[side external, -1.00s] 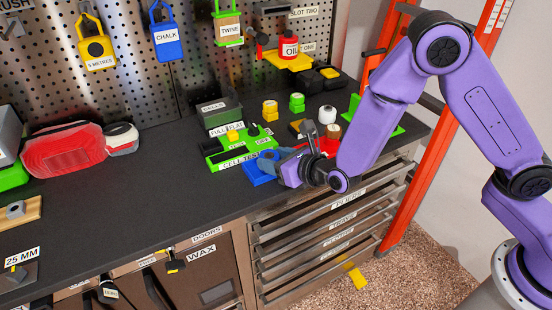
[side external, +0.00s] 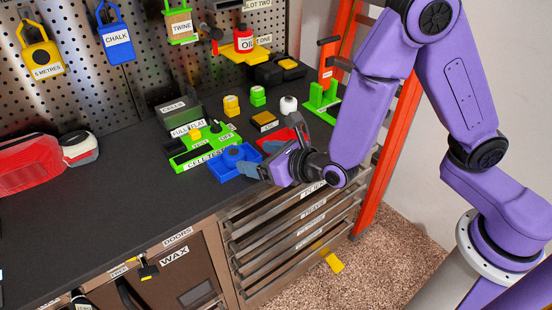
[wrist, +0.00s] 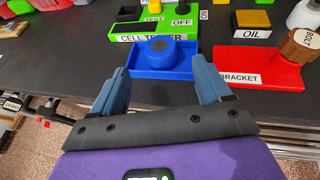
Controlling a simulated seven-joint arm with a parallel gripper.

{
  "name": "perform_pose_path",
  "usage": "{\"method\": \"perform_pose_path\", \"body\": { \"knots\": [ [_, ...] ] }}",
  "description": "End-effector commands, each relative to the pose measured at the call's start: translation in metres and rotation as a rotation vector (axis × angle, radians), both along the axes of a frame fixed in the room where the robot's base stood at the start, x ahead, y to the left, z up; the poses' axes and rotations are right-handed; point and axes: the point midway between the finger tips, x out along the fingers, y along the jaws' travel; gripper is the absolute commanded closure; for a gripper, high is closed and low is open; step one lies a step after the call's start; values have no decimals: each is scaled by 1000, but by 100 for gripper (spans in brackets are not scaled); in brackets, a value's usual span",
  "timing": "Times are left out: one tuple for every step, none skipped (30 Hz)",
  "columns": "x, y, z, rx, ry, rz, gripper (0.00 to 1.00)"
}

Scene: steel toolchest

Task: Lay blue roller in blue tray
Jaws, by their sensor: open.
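The blue roller (wrist: 160,52) is inside the blue tray (wrist: 188,67), with a dark round end facing up towards the wrist camera. In the side external view the roller (side external: 234,154) also sits within the tray (side external: 220,175). My gripper (wrist: 162,88) is open and empty. Its two blue fingers are spread apart at the near side of the tray, with the roller beyond their tips. In the side external view the gripper is just right of the tray and partly covers its right end.
The green cell tester (side external: 205,151) stands directly behind the tray. A red bracket holder (wrist: 262,72) with a bolt (wrist: 300,43) is to the right. The oil block (side external: 263,121) is behind.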

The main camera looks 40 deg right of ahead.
Motion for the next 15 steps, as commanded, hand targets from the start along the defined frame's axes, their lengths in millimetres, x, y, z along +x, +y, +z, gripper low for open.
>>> {"method": "perform_pose_path", "body": {
  "knots": [
    [-10, 0, 4, 0, 0, 6, 23],
    [-14, -2, 6, 1, 0, 5, 23],
    [-20, -4, 9, 2, -1, 6, 23],
    [-24, -5, 10, 1, -1, 5, 23],
    [-28, -5, 13, 3, -1, 6, 23],
    [-32, -7, 14, 2, -1, 4, 23],
    [-35, -7, 15, 2, -1, 4, 23],
    [-38, -8, 17, 2, -1, 5, 23],
    [-41, -9, 18, 2, -1, 4, 23],
    [-43, -10, 18, 1, 0, 3, 23],
    [-44, -10, 19, 1, 0, 2, 23],
    [-45, -11, 19, 1, 0, 2, 23],
    [-46, -11, 20, 1, 0, 2, 23],
    [-46, -11, 20, 1, 0, 2, 23],
    [-47, -12, 20, 0, 0, 1, 23]
  ]
}}
